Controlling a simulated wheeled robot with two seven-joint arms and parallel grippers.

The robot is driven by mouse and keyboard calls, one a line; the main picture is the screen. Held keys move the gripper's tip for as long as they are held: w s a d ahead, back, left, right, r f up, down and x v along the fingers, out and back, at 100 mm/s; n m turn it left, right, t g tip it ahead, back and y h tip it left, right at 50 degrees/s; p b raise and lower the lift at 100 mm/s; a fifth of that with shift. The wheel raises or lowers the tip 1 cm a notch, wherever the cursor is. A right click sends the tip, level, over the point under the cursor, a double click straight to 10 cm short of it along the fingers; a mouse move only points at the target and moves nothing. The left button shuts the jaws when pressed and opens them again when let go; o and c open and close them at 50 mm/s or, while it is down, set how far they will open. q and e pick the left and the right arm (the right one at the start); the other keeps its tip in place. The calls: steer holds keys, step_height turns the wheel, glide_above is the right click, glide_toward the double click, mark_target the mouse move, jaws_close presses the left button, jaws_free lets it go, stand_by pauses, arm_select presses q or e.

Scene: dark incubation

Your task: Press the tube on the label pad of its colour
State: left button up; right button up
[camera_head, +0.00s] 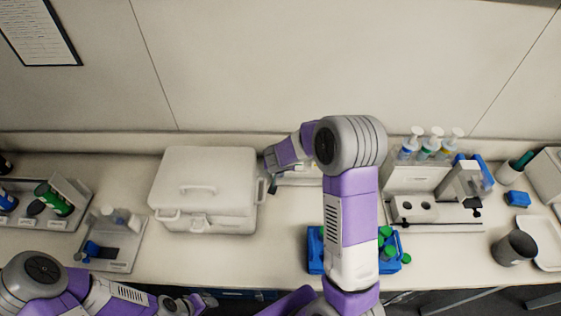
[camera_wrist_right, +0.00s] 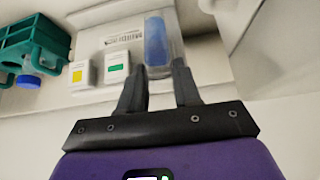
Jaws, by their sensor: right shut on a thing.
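My right gripper (camera_wrist_right: 160,78) is shut on a clear tube with blue in it (camera_wrist_right: 156,40), seen between and beyond the fingertips in the right wrist view. A yellow label pad (camera_wrist_right: 82,75) and a green label pad (camera_wrist_right: 117,67) lie side by side, left of the tube. No blue pad shows; the tube covers the spot beside the green one. In the head view my right gripper (camera_head: 270,186) is by the white box, at the pale label board (camera_head: 298,180), partly hidden by my arm. My left gripper (camera_head: 203,300) is low at the front edge, its jaws unclear.
A white lidded box (camera_head: 205,190) stands just left of my right gripper. A blue rack (camera_head: 315,262) with green-capped tubes is partly behind my right arm. A grey mug (camera_head: 515,248), a tray and a device with bottles stand at right. Grey stands are at left.

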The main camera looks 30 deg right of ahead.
steer(key=s+a, duration=0.2)
steer(key=s, duration=0.1)
steer(key=s+a+b, duration=0.1)
steer(key=shift+s, duration=0.35)
stand_by(0.3)
stand_by(0.4)
